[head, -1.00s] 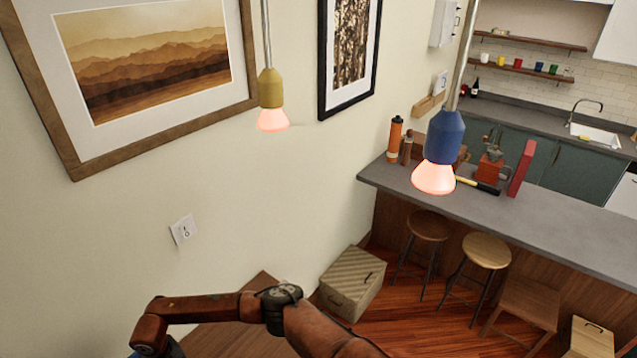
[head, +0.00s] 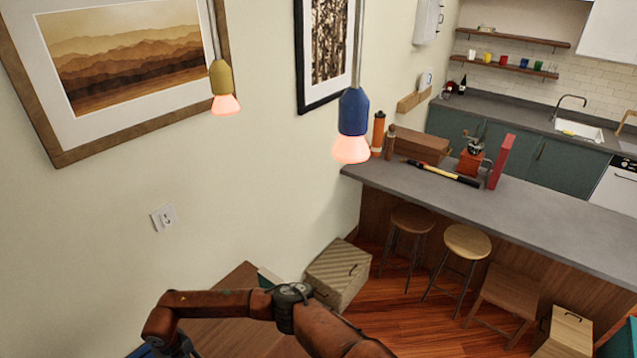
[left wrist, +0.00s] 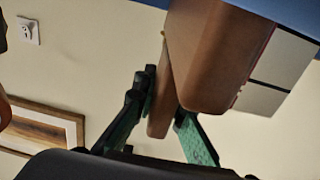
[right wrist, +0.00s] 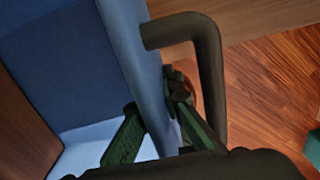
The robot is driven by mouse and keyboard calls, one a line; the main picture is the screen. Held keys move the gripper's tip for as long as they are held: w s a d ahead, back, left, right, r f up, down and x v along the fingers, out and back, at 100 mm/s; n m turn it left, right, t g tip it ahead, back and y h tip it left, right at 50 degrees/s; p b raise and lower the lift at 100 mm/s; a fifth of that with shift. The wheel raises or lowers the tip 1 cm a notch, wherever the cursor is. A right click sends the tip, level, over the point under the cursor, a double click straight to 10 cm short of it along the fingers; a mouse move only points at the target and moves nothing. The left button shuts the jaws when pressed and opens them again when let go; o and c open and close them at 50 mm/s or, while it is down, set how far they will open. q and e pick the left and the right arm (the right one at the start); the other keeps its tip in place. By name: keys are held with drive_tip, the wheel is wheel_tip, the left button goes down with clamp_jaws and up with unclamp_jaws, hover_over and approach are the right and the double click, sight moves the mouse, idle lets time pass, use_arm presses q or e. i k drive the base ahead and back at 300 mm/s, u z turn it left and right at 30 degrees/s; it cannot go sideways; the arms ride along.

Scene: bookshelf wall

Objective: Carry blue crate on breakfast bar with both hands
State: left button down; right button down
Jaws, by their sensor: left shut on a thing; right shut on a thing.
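The blue crate (right wrist: 60,70) fills the left of the right wrist view, with a dark bent handle (right wrist: 205,50) on its side. My right gripper (right wrist: 160,112) is shut on the crate's wall beside that handle. In the left wrist view, a blue surface (left wrist: 285,10), likely the crate, shows at the top right. There my left gripper (left wrist: 165,110) is shut on a brown part next to it; how that part joins the crate is unclear. In the head view only a sliver of blue shows at the bottom left. The breakfast bar (head: 480,208) has a grey top.
The bar holds a brown box (head: 421,148), an orange bottle (head: 378,132), a red upright box (head: 501,160) and a yellow-black tool (head: 443,172). Stools and a striped box (head: 337,275) stand before it. A blue pendant lamp (head: 353,112) hangs near its left end.

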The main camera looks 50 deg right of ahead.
sight(432, 186)
drive_tip(key=z, duration=2.4)
drive_tip(key=i, duration=3.35)
